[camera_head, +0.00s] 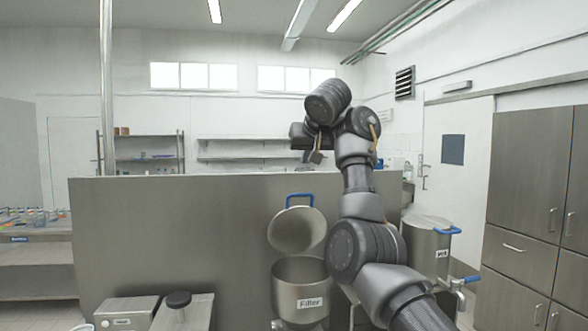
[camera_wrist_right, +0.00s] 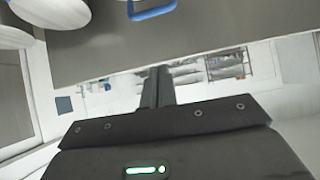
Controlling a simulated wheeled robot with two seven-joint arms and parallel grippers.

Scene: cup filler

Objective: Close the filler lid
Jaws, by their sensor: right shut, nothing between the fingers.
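The filler (camera_head: 300,299) is a metal pot with a label reading "Filler", low in the middle of the head view. Its round lid (camera_head: 297,231) stands open, tilted up at the back of the pot. A blue handle (camera_head: 300,197) is at the lid's top edge; a blue handle also shows at the top of the right wrist view (camera_wrist_right: 152,10). My right gripper (camera_head: 314,157) is shut and empty, above the handle and apart from it. In the right wrist view its fingers (camera_wrist_right: 157,86) are together. My left gripper is not in view.
A tall metal panel (camera_head: 170,230) stands behind the filler. A metal vat (camera_head: 428,245) with blue handles stands to the right, partly behind my right arm. A low box (camera_head: 125,312) and a black-knobbed unit (camera_head: 179,303) are at the lower left.

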